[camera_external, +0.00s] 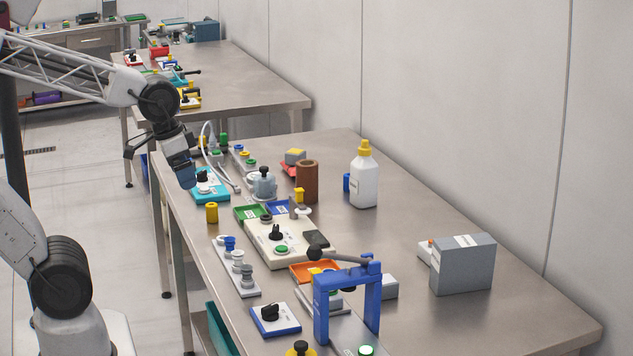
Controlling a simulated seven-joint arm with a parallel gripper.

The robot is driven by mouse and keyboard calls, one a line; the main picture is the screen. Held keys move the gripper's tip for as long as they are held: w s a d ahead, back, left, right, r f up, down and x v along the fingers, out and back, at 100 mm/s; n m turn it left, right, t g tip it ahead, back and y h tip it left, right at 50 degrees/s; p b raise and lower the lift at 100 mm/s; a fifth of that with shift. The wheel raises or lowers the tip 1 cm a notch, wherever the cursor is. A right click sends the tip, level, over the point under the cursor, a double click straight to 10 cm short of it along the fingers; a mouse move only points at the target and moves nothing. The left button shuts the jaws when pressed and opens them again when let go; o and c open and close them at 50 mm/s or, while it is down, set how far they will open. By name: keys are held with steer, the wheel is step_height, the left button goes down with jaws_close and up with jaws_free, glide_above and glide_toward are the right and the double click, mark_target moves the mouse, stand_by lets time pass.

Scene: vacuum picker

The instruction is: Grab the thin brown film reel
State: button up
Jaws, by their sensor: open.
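A brown cylinder (307,184) with a dark opening in its top stands upright on the near steel table, right of the middle of the cluttered area. It is the only brown roll-like thing I can make out, and it looks like the film reel. My gripper (186,180) hangs above the table's left edge, left of the brown cylinder and well apart from it. It points downward, close to a teal switch box (211,193). The gripper is open; its fingertips are small and hard to make out. It holds nothing that I can see.
A white bottle with a yellow cap (364,179) stands right of the brown cylinder. A grey metal pot (264,184) and yellow piece (299,196) are close on its left. A blue frame (321,305) and grey box (463,266) stand nearer the camera. The table's right-hand middle is clear.

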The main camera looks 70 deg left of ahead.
steer(key=w+a+f+n+t, duration=0.1)
steer(key=w+a, duration=0.1)
steer(key=w, duration=0.5)
steer(key=w+a+f+t, duration=0.1)
steer(key=w+a+t, duration=0.15)
steer(key=w, duration=0.45)
steer(key=n+t+y, duration=0.4)
steer(key=n+y, duration=0.2)
steer(key=y, duration=0.1)
glide_toward(307, 164)
steer(key=shift+w+d+f, duration=0.2)
steer(key=shift+w+d, duration=0.25)
steer(key=shift+d, duration=0.05)
steer(key=shift+x, duration=1.3)
steer(key=shift+w, duration=0.1)
steer(key=shift+x, duration=2.5)
steer(key=shift+a, duration=0.1)
